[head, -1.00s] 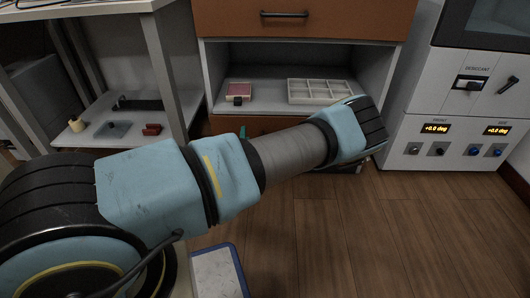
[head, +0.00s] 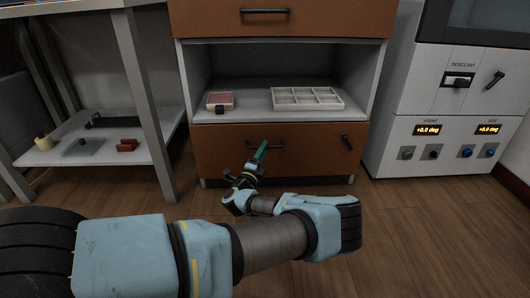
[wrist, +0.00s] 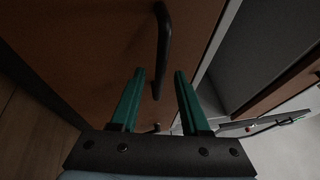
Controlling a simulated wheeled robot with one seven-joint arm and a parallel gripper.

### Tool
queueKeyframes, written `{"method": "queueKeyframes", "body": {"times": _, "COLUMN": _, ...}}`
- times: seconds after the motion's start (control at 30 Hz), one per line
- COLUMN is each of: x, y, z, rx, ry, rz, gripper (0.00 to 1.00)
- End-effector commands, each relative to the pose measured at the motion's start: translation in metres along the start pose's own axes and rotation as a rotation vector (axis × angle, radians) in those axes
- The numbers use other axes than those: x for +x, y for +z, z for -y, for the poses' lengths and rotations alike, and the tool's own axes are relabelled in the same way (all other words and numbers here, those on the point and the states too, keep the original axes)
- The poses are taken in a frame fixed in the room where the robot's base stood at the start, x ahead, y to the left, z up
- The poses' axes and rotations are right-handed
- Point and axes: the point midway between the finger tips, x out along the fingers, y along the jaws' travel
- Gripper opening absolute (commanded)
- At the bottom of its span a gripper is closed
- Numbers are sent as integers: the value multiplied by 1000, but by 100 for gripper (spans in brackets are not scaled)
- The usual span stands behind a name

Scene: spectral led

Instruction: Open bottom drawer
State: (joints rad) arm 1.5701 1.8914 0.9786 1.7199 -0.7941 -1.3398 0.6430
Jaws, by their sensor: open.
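The bottom drawer (head: 300,165) is a brown front low in the cabinet and looks shut. Its dark bar handle (head: 275,146) is near the top of that front, partly hidden by my gripper (head: 259,153). In the wrist view my gripper (wrist: 159,73) is open, with two green fingers pointing toward the brown drawer front (wrist: 110,40). The black handle (wrist: 163,50) runs lengthwise between and beyond the fingertips, with a visible gap on each side. How far the tips are from the front is hard to tell.
Above the drawer is an open shelf with a compartment tray (head: 308,97) and a small pink-topped box (head: 220,98). A dark latch or knob (head: 347,142) is on the drawer's right. A white machine (head: 440,130) stands right, a metal rack (head: 150,110) left.

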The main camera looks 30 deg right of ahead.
Motion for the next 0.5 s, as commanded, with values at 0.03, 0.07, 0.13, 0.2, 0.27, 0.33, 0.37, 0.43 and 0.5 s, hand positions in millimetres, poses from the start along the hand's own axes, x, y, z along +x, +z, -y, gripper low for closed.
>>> {"method": "queueKeyframes", "body": {"times": 0.03, "x": 7, "y": 0, "z": -3, "rx": -1, "ry": -2, "rz": 1, "gripper": 46}}
{"method": "queueKeyframes", "body": {"times": 0.07, "x": 10, "y": 0, "z": -2, "rx": -1, "ry": -2, "rz": 1, "gripper": 46}}
{"method": "queueKeyframes", "body": {"times": 0.13, "x": 17, "y": 1, "z": -2, "rx": -1, "ry": 0, "rz": 2, "gripper": 46}}
{"method": "queueKeyframes", "body": {"times": 0.2, "x": 21, "y": 0, "z": -2, "rx": -1, "ry": 0, "rz": 1, "gripper": 46}}
{"method": "queueKeyframes", "body": {"times": 0.27, "x": 24, "y": 0, "z": -1, "rx": -1, "ry": 0, "rz": 1, "gripper": 46}}
{"method": "queueKeyframes", "body": {"times": 0.33, "x": 25, "y": 0, "z": 0, "rx": -1, "ry": 1, "rz": 1, "gripper": 46}}
{"method": "queueKeyframes", "body": {"times": 0.37, "x": 25, "y": 0, "z": 0, "rx": 0, "ry": 1, "rz": 1, "gripper": 46}}
{"method": "queueKeyframes", "body": {"times": 0.43, "x": 25, "y": 1, "z": 0, "rx": 0, "ry": 1, "rz": 1, "gripper": 46}}
{"method": "queueKeyframes", "body": {"times": 0.5, "x": 25, "y": 1, "z": 0, "rx": -1, "ry": 1, "rz": 1, "gripper": 46}}
